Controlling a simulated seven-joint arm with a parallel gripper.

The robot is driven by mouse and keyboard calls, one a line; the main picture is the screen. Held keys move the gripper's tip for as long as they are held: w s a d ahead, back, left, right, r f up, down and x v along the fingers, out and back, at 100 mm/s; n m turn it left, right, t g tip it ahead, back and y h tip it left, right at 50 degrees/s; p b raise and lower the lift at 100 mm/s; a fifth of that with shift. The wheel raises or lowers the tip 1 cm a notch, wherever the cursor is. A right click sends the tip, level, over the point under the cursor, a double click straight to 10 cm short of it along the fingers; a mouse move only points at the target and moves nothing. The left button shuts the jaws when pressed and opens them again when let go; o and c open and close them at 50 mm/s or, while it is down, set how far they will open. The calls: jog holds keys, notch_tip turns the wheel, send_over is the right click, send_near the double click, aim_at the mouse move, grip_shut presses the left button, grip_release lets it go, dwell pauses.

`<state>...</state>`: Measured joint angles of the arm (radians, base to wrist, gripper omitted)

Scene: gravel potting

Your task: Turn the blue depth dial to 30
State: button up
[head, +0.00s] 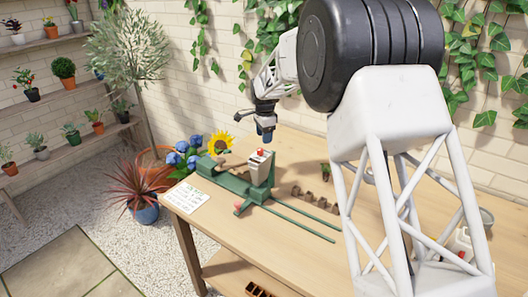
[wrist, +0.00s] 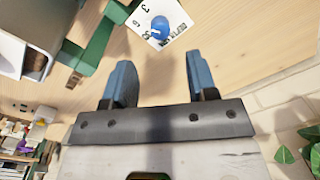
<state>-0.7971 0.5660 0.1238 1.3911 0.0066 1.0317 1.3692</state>
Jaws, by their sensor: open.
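The blue depth dial (wrist: 160,28) sits on a white card (wrist: 178,14) with dark numerals, at the top of the wrist view. The numerals look tilted and partly cut off, and I cannot tell which one the dial points to. I cannot make out the dial in the head view. My gripper (wrist: 160,78) has its two blue fingers spread, with nothing between them. The dial lies beyond the fingertips, apart from them. In the head view my gripper (head: 266,133) hangs above the table, behind the green machine.
The green machine (head: 232,182) carries a pale hopper (head: 260,168) with a red part on top. Green rails (head: 300,222) run along the wooden table (head: 290,250). Small brown pots (head: 312,197) stand behind them. A paper sheet (head: 188,197) lies at the left corner.

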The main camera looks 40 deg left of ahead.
jog(key=shift+f, duration=0.2)
jog(key=shift+w+f, duration=0.1)
jog(key=shift+f, duration=3.65)
jog(key=shift+c, duration=0.3)
jog(key=c, duration=0.9)
jog(key=shift+o, duration=0.2)
